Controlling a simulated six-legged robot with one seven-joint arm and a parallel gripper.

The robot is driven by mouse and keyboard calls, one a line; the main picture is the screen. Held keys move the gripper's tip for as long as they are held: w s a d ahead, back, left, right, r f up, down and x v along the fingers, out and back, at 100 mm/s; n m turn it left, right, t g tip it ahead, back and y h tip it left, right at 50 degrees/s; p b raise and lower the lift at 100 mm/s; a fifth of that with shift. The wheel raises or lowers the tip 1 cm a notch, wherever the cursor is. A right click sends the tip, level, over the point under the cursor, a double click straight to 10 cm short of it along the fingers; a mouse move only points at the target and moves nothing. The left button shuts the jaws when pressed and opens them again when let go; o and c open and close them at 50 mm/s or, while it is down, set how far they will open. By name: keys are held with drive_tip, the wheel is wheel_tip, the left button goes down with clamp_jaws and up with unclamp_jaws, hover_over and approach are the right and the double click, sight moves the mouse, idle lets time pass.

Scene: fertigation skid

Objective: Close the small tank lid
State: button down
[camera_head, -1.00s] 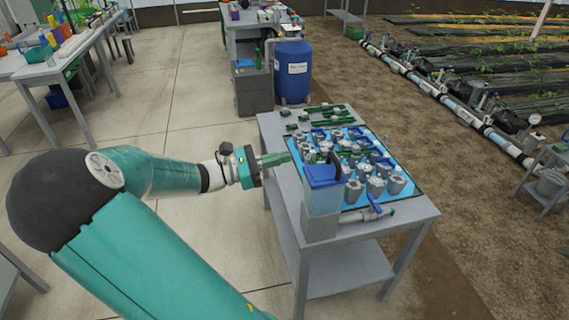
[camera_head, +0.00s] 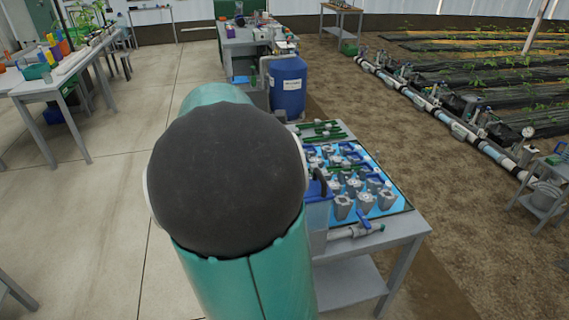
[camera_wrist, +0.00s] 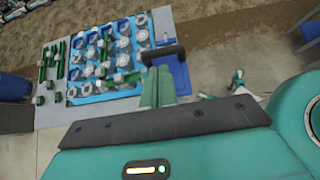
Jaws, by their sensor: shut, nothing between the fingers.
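The small tank (camera_head: 318,220) stands at the near left corner of the bench, partly hidden behind my arm in the head view. Its blue lid (camera_wrist: 180,72), with a dark bent handle (camera_wrist: 163,54), shows in the wrist view just beyond my fingers. I cannot tell how far the lid stands open. My gripper (camera_wrist: 158,78) is shut and empty; its green fingers lie close to the handle and lid, and contact is unclear. In the head view my gripper is hidden behind my own arm.
The bench (camera_head: 398,230) carries a blue mat with several grey valve-like fittings (camera_head: 343,206) and green parts. A pipe with a blue-handled valve (camera_head: 366,227) lies at the tank's base. A blue barrel (camera_head: 287,85) stands behind. Open concrete floor lies left.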

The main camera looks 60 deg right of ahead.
drive_tip(key=s+d+t+y, duration=0.1)
drive_tip(key=t+y, duration=0.1)
drive_tip(key=s+d+f+t+y, duration=0.1)
drive_tip(key=s+d, duration=0.1)
drive_tip(key=shift+s+d+f+t+y, duration=0.1)
drive_tip(key=shift+s+d+t+y, duration=0.1)
drive_tip(key=shift+s+t+y, duration=0.15)
drive_tip(key=shift+s+d+f+t+y, duration=0.2)
drive_tip(key=shift+d+f+t+y, duration=0.15)
drive_tip(key=shift+t+y, duration=0.1)
drive_tip(key=shift+s+d+f, duration=0.3)
drive_tip(key=shift+f, duration=0.05)
drive_tip(key=shift+s+f, duration=0.1)
